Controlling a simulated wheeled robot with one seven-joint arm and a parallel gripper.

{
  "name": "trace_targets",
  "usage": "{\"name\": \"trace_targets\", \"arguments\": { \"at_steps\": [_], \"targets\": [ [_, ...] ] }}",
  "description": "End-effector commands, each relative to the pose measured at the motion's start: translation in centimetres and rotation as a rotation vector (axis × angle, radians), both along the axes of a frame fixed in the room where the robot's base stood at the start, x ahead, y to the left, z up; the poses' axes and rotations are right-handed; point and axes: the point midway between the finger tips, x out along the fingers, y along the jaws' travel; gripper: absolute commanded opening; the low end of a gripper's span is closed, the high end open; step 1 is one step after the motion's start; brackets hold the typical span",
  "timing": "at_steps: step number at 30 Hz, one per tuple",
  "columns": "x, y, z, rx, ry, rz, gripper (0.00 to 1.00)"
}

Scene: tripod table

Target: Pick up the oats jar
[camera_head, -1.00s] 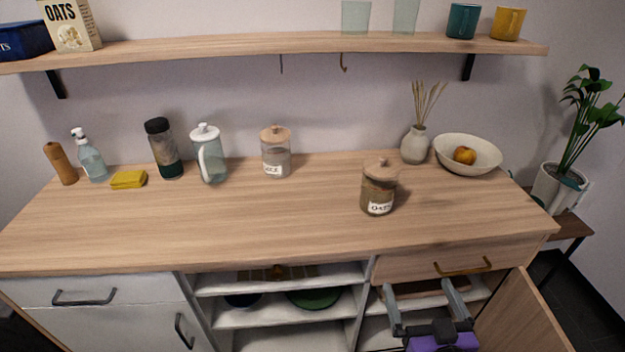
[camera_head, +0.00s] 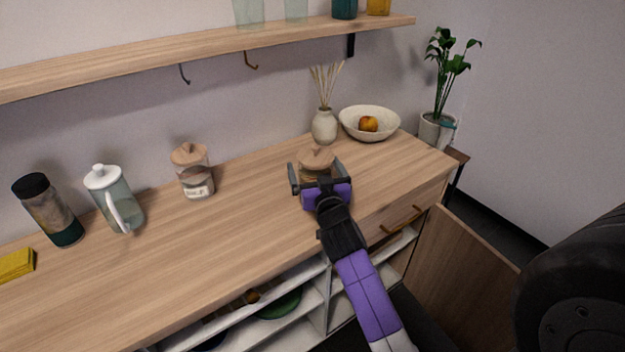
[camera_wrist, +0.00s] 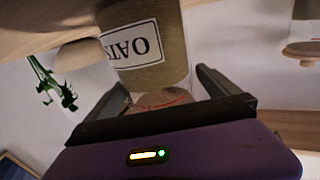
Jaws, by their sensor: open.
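The oats jar (camera_head: 317,157) stands upright on the wooden counter, with a wooden knobbed lid; its lower part is hidden behind my gripper in the head view. In the wrist view the oats jar (camera_wrist: 150,50) appears upside down, with its white OATS label facing me. My gripper (camera_head: 319,178) is open, with one finger at each side of the jar. In the wrist view my gripper (camera_wrist: 160,90) has its fingers spread wide, and the lid end of the jar shows between them. I cannot tell whether either finger touches the jar.
A similar lidded jar (camera_head: 193,172) stands to the left, beyond it a glass pitcher (camera_head: 117,200) and a dark-lidded bottle (camera_head: 50,210). A reed vase (camera_head: 324,126) and a fruit bowl (camera_head: 369,122) stand close behind. The wall shelf (camera_head: 200,52) runs above. The counter front is clear.

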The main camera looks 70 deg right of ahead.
Motion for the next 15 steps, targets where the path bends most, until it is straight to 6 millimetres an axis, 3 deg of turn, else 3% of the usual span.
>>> {"name": "trace_targets", "arguments": {
  "at_steps": [6, 15],
  "targets": [
    [1.6, -2.3, 0.1, 0.0, 0.0, 0.0, 1.0],
    [1.9, -2.6, 0.0, 0.0, 0.0, 0.001, 1.0]
  ]
}}
